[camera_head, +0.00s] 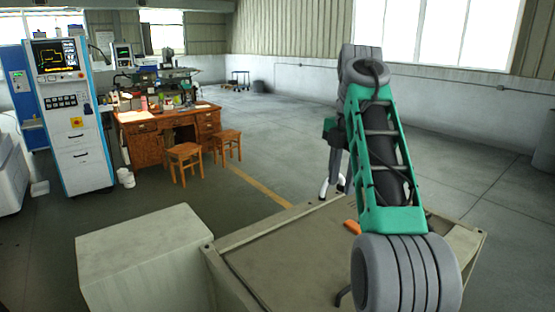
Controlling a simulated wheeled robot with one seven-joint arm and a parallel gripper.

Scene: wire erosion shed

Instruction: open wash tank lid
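The wash tank appears to be the beige square box (212,268) at the front, with raised edges and corner posts. Its flat top panel (290,255), which looks like the lid, lies level within the rim and appears closed. A dark curved bar, perhaps a handle, (342,296) shows at the panel's near side, partly hidden by my arm. A small orange piece (352,227) shows beside my arm over the panel; I cannot tell what it belongs to. My green and grey arm reaches over the tank's right part. My gripper cannot be made out clearly behind the arm.
A pale block-shaped cabinet (145,262) stands against the tank's left side. A wooden desk (150,150) with clutter, two stools (184,162) and a tall control cabinet (76,140) stand at the left back. The floor behind and right of the tank is clear.

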